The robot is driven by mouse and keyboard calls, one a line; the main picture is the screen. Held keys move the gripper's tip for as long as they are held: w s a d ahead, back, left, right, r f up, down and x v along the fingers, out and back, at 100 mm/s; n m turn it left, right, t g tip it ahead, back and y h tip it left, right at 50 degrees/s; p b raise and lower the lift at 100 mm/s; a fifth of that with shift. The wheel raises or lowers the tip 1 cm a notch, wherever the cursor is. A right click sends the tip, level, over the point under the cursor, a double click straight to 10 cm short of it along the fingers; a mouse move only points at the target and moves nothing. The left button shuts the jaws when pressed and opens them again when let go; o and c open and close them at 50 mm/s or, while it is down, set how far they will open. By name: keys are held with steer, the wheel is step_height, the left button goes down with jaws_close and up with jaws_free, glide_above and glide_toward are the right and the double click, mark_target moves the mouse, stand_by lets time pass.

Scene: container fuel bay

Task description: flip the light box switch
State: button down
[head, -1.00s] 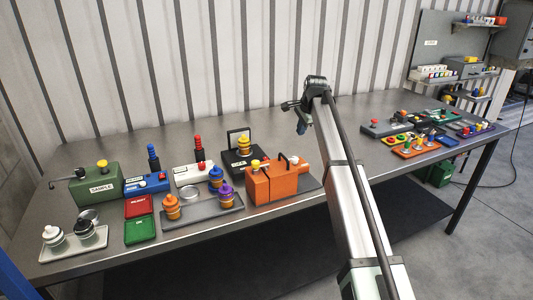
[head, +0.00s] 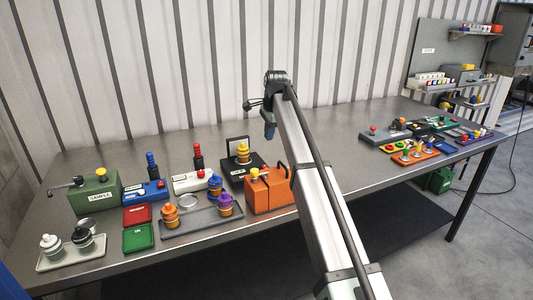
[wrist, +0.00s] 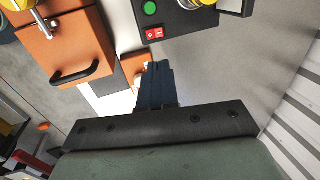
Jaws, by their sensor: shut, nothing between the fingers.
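A black box (head: 237,175) with an upright dark-framed panel stands at the back of the bench in the head view, left of my gripper. A yellow-and-orange bottle (head: 243,153) stands on it. In the wrist view the black box (wrist: 182,20) is at the top, with a green button (wrist: 150,8) and a red rocker switch (wrist: 153,33) near its edge. My gripper (head: 270,133) is above the bench, right of the black box. In the wrist view its dark blue fingers (wrist: 154,70) are shut and empty, appearing just below the switch and apart from it.
An orange box (head: 262,195) with a black handle stands in front of the black box; it also shows in the wrist view (wrist: 60,45). A grey tray of bottles (head: 195,222) lies left of it.

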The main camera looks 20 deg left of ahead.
mark_target(265, 166)
steer(key=x, duration=1.3)
steer(key=shift+f, duration=0.4)
steer(key=shift+w+a+f, duration=0.1)
steer(key=shift+w+f, duration=0.05)
steer(key=shift+f, duration=0.1)
steer(key=shift+s+d+f, duration=0.1)
steer(key=shift+s+d, duration=0.6)
steer(key=v, duration=1.4)
steer(key=shift+a+r, duration=0.2)
steer(key=shift+r, duration=0.05)
steer(key=shift+w, duration=0.2)
